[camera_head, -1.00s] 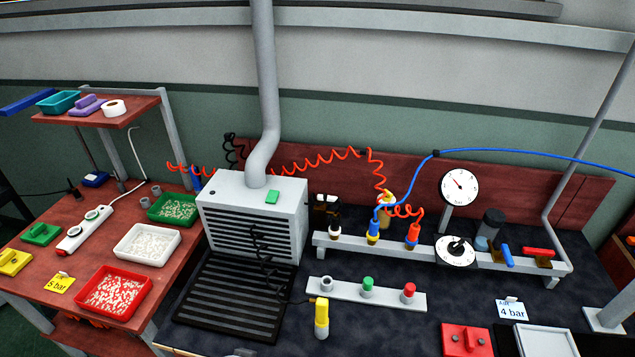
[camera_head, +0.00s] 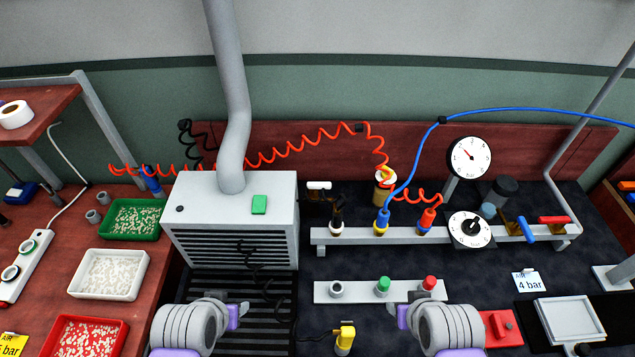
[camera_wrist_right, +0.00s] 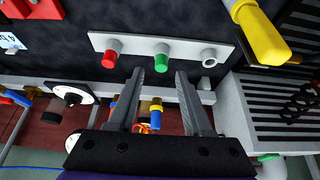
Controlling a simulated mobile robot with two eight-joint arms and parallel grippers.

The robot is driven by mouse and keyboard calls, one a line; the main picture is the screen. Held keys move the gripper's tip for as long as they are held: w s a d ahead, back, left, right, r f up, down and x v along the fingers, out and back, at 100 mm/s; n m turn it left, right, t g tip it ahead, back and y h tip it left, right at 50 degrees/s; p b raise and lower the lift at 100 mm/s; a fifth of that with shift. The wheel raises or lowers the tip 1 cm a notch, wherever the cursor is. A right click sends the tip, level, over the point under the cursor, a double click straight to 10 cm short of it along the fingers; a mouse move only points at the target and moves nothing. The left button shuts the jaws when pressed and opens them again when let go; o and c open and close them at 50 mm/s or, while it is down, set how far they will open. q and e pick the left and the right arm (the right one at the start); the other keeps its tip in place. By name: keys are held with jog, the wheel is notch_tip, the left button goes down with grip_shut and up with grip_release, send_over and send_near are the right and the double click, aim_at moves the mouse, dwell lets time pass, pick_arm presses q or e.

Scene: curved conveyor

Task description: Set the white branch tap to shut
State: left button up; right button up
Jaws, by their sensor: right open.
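The white branch tap's handle (camera_head: 319,186) shows in the head view above a dark brass body, behind the left end of the grey rail (camera_head: 400,234). It lies roughly left to right in the picture; I cannot tell its exact setting. I cannot make out the white tap there.
Blue (camera_head: 527,230) and red (camera_head: 553,220) handles sit at the rail's right end. A gauge (camera_head: 469,157), a dial (camera_head: 470,229) and coiled red hoses (camera_head: 300,147) surround the rail. A grey vented box (camera_head: 235,220) stands left of the tap. A yellow-handled tool (camera_head: 344,338) stands in front.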

aim_at(325, 184)
pick_arm(q)
jog(key=shift+s+d, duration=0.15)
jog(key=shift+s, duration=0.05)
pick_arm(e)
jog(key=shift+s+d, duration=0.15)
jog(key=shift+s, duration=0.05)
pick_arm(q)
jog(key=shift+w, duration=0.1)
pick_arm(e)
jog(key=shift+o, duration=0.2)
jog(key=shift+w, duration=0.1)
